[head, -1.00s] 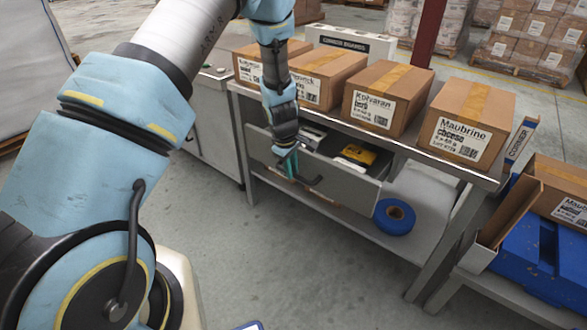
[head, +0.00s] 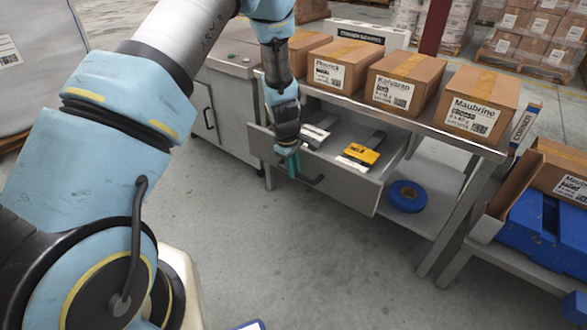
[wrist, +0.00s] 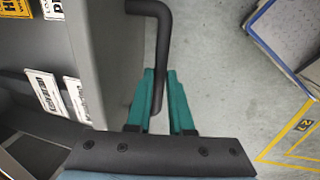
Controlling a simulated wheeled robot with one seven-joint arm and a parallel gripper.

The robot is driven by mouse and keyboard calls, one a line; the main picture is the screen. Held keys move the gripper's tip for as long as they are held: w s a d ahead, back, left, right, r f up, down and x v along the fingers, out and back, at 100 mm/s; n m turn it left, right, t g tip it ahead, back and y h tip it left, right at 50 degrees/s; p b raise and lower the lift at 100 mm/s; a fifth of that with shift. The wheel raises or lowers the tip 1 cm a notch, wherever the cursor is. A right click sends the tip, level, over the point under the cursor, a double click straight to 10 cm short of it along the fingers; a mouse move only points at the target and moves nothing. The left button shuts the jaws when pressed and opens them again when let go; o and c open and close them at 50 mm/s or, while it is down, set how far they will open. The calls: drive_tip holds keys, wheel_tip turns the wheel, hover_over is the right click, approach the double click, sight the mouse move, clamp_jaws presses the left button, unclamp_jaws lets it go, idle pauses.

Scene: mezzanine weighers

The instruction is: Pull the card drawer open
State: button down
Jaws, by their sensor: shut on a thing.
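The card drawer (head: 335,180) under the table is pulled well out, and its inside shows. A grey card item (head: 316,133) and a yellow-and-black one (head: 360,154) lie in it. Its dark bar handle (head: 312,181) is on the front face; it also shows in the wrist view (wrist: 162,45). My gripper (head: 292,165) is at the handle, left of its middle. In the wrist view its teal fingers (wrist: 166,98) are shut on the handle bar.
Several cardboard boxes (head: 405,83) stand on the table (head: 430,125). A blue tape roll (head: 407,196) lies on the lower shelf. A grey cabinet (head: 228,105) stands to the left. Blue crates (head: 545,230) are at the right. Floor in front of the drawer is clear.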

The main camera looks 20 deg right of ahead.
drive_tip(key=c, duration=0.8)
unclamp_jaws()
wheel_tip(320, 180, up, 11)
drive_tip(key=s+a, duration=0.1)
drive_tip(key=shift+a+f, duration=0.2)
drive_tip(key=shift+a, duration=0.2)
drive_tip(key=a+r+m, duration=0.1)
drive_tip(key=a+r, duration=0.3)
drive_tip(key=a, duration=0.4)
drive_tip(key=a+r+m, duration=0.2)
drive_tip(key=a+r, duration=0.3)
drive_tip(key=a, duration=0.3)
drive_tip(key=s+a+r+m+y+p, duration=0.1)
drive_tip(key=s+a+r+m, duration=0.1)
drive_tip(key=a, duration=0.6)
drive_tip(key=s+a+r+m+p, duration=0.1)
drive_tip(key=s+a+r+m, duration=0.1)
drive_tip(key=s+a+r, duration=0.2)
drive_tip(key=s+a, duration=0.3)
drive_tip(key=a, duration=0.1)
drive_tip(key=shift+t+y, duration=0.3)
drive_tip(key=shift+y, duration=0.1)
